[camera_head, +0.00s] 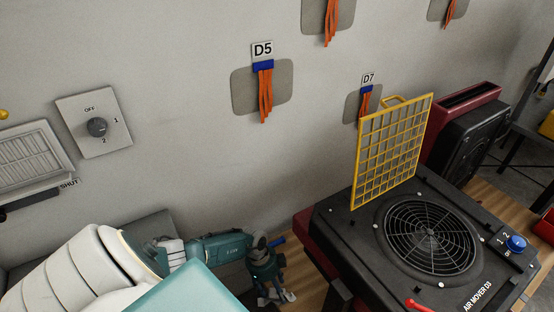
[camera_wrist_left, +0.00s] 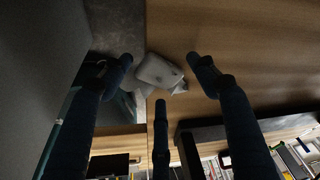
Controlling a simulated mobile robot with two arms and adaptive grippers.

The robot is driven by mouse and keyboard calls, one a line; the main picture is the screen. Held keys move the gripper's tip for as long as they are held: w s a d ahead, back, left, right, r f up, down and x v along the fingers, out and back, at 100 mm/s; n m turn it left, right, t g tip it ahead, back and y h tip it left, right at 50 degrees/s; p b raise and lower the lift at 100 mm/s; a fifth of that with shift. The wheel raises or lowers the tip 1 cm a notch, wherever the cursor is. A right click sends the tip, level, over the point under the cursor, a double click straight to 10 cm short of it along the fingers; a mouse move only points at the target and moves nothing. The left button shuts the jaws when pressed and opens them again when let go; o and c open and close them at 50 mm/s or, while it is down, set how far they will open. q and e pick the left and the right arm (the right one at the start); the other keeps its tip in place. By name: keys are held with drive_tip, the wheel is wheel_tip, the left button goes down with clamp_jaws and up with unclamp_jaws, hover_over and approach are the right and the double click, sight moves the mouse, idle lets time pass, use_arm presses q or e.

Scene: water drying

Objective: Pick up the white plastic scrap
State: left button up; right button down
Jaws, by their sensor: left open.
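The white plastic scrap (camera_wrist_left: 158,72) shows in the left wrist view as a pale, crumpled piece with a dark spot, lying at the edge of a wooden surface. A small pale patch at the fingertips in the head view (camera_head: 288,296) looks like the same scrap. My left gripper (camera_head: 272,294) points down beside the black air mover. In the left wrist view my left gripper (camera_wrist_left: 160,62) is open, its blue fingers spread to either side of the scrap and a third finger below it. I cannot tell whether any finger touches it. My right gripper is not in view.
The air mover (camera_head: 341,205) with its round grille stands close to the right of my gripper. A yellow filter frame (camera_head: 393,150) stands upright on it. The wall with the D5 tag (camera_head: 262,50) is behind.

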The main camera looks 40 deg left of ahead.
use_arm(q)
drive_tip(key=shift+d+f, duration=0.1)
drive_tip(key=shift+f, duration=0.3)
drive_tip(key=shift+r, duration=0.1)
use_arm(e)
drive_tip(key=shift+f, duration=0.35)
use_arm(q)
drive_tip(key=c, duration=0.9)
drive_tip(key=shift+r, duration=0.15)
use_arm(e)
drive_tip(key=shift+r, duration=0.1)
